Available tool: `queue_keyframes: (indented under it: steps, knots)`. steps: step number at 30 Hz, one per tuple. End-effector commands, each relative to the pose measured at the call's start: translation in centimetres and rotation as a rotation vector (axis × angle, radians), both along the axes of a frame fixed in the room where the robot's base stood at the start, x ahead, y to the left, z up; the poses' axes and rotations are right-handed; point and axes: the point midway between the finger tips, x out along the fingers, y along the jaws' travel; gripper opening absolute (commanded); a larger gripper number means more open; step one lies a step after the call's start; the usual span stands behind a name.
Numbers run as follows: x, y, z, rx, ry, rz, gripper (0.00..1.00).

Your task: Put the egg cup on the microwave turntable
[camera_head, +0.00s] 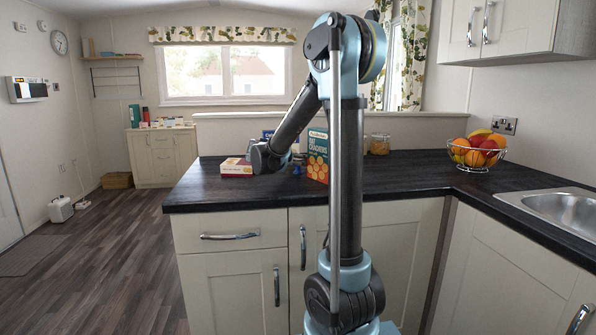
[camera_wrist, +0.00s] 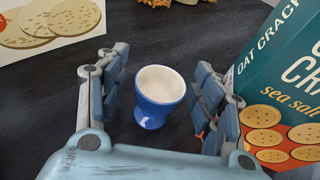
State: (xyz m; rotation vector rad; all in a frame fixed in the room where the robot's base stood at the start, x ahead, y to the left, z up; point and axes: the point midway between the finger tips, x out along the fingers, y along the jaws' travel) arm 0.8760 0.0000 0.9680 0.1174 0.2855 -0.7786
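The egg cup (camera_wrist: 152,113), blue outside and white inside, stands upright on the dark worktop in the wrist view. My gripper (camera_wrist: 162,64) is open, with one blue-grey finger on each side of the cup. Gaps show between the fingers and the cup, and nothing is held. In the head view my gripper end (camera_head: 272,160) is low over the worktop, between two boxes; I cannot clearly make out the cup there. The microwave and its turntable are in neither view.
The teal Oat Crackers box (camera_wrist: 282,72) stands close to the right finger. A white and red box (camera_head: 237,168) lies left of my gripper. Jars (camera_head: 380,144) stand behind; a fruit bowl (camera_head: 475,168) and sink (camera_head: 568,207) are right. Worktop (camera_head: 425,172) between is clear.

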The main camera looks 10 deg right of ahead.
Motion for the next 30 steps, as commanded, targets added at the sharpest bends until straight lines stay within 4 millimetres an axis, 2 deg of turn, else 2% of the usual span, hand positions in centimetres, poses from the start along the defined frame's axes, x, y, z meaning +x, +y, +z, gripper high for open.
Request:
queue_keyframes:
  steps: [1,5,8,9,16,20,30]
  knots:
    - [0.0,0.0,0.0,0.0,0.0,0.0,0.45]
    - [0.0,0.0,0.0,0.0,0.0,0.0,0.16]
    - [0.0,0.0,0.0,0.0,0.0,0.0,0.14]
    - [0.0,0.0,0.0,0.0,0.0,0.0,0.1]
    - [0.0,0.0,0.2,0.0,0.0,0.0,0.1]
    - [0.0,0.0,1.2,0.0,0.0,0.0,0.1]
    - [0.0,0.0,6.4,0.0,0.0,-0.001,0.1]
